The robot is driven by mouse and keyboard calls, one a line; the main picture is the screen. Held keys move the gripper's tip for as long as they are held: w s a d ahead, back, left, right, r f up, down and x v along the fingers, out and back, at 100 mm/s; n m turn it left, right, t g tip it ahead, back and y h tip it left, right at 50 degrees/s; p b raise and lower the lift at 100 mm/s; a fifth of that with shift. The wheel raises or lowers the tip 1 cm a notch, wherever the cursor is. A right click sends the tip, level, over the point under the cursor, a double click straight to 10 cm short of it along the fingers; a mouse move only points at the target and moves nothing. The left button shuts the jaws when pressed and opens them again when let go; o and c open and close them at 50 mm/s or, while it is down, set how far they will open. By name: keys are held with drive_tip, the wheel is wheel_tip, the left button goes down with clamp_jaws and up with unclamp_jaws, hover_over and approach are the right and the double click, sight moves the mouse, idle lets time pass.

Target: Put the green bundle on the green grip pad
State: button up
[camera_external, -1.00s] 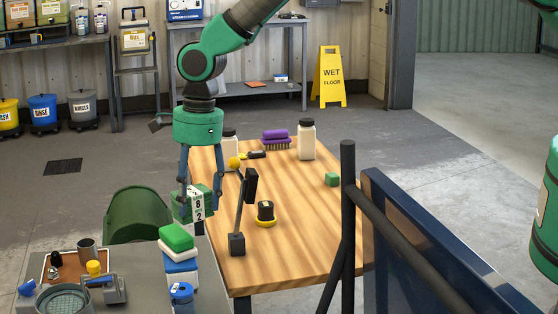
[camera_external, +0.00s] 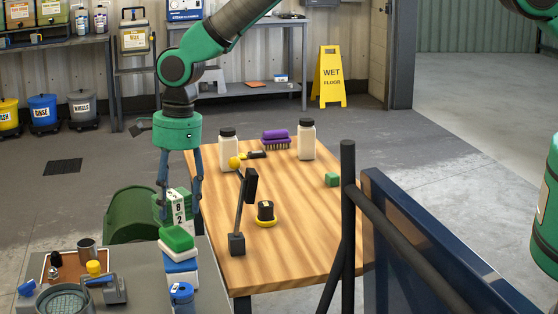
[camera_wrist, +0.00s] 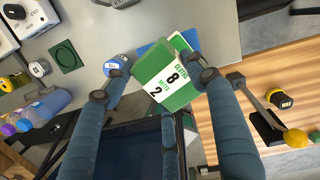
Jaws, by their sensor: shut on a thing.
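My gripper (camera_external: 180,211) is shut on the green bundle (camera_external: 178,204), a green block with a white label reading 8 and 2. In the external view the bundle hangs just behind the folded cloth stack; whether they touch is unclear. In the wrist view my gripper (camera_wrist: 155,86) has a finger on either side of the bundle (camera_wrist: 166,78), which looks tilted. A dark green square pad with a ring on it (camera_wrist: 66,56) lies bare on the grey counter in the wrist view, left of the bundle. I cannot make out this pad in the external view.
A stack of green, white and blue cloths (camera_external: 177,239) stands on the grey counter (camera_external: 217,290). A blue-topped bottle (camera_external: 181,296) and a brown tray (camera_external: 70,266) are nearby. The wooden table (camera_external: 300,240) holds a leaning lever (camera_external: 240,212) and bottles. A green bin (camera_external: 133,214) stands behind.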

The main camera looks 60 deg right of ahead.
sight(176, 212)
drive_tip(key=shift+f, duration=1.45)
drive_tip(key=shift+f, duration=0.15)
drive_tip(key=o, duration=1.4)
drive_tip(key=shift+c, duration=0.2)
drive_tip(key=shift+r+p, duration=0.2)
drive_tip(key=shift+p, duration=0.1)
drive_tip(key=shift+s+d+r+b, duration=0.1)
drive_tip(key=shift+d+r+b, duration=0.15)
drive_tip(key=shift+r, duration=1.7)
drive_tip(key=shift+s+d+r+b, duration=0.1)
drive_tip(key=shift+d+r+b, duration=0.15)
drive_tip(key=shift+r, duration=1.75)
drive_tip(key=shift+s+d+r+b, duration=0.15)
drive_tip(key=shift+r+b, duration=0.15)
drive_tip(key=shift+r, duration=1.65)
drive_tip(key=shift+r, duration=0.1)
